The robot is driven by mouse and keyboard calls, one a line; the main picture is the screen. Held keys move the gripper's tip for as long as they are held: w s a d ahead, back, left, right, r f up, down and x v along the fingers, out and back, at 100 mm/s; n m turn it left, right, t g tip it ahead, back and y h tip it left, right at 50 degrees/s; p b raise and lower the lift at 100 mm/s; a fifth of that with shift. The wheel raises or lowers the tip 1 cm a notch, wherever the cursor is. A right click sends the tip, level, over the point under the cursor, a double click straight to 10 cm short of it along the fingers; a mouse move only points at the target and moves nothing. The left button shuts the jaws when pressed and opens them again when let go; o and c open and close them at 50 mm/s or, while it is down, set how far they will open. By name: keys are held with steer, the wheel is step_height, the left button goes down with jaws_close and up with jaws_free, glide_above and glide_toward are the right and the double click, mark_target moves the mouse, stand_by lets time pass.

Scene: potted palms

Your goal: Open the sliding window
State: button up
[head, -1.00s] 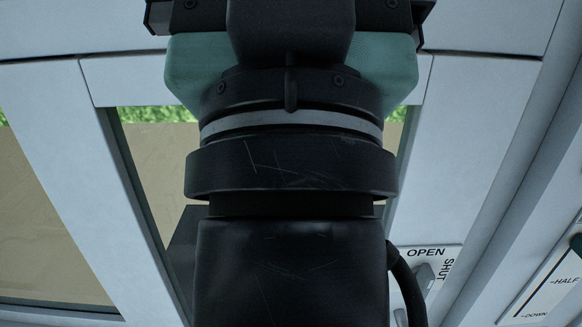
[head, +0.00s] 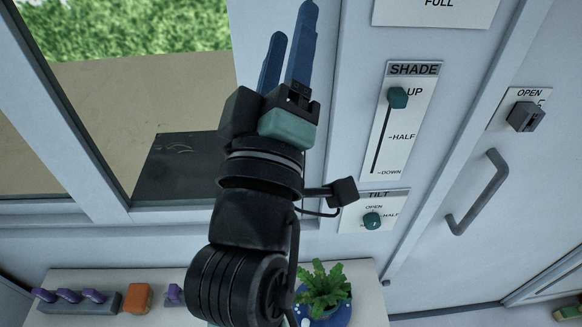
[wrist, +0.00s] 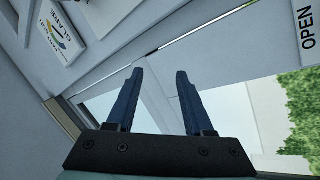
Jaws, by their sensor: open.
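The window (head: 105,120) is at the left of the head view, with pale frame bars and green foliage and tan ground behind its glass. A vertical bar divides it. My gripper (head: 292,22) points upward at the window's right side, with blue fingers apart and nothing seen between them. In the wrist view my gripper (wrist: 160,75) is open in front of pale frame and glass. A label reading OPEN (wrist: 306,30) is at the right edge there, with foliage below it. No window handle is clearly visible; my arm covers part of the frame.
A SHADE slider panel (head: 402,120) and a TILT panel (head: 373,212) are right of my arm. Further right are a grey knob (head: 525,117) and a door handle (head: 480,192). Below, a shelf holds a potted plant (head: 323,288) and an orange block (head: 137,298).

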steer(key=s+a+f+n+g+y, duration=0.1)
steer(key=s+a+f+n+g, duration=0.1)
steer(key=f+n, duration=0.8)
steer(key=s+a+f+n+g, duration=0.1)
steer(key=s+f+n, duration=0.1)
steer(key=f+n, duration=0.8)
steer(key=s+a+f+n+g+y, duration=0.1)
steer(key=s+a+f+n+g, duration=0.15)
steer(key=f+n, duration=0.75)
steer(key=w+d+f+m, duration=0.1)
steer(key=w, duration=0.3)
steer(key=w+d+f+m+p, duration=0.1)
steer(key=w, duration=0.3)
steer(key=w+d+f+m+t+p, duration=0.1)
steer(key=w+f, duration=0.1)
steer(key=w, duration=0.2)
steer(key=shift+w+d+m, duration=0.15)
steer(key=shift+d+m, duration=0.1)
steer(key=shift+m, duration=0.15)
jaws_close()
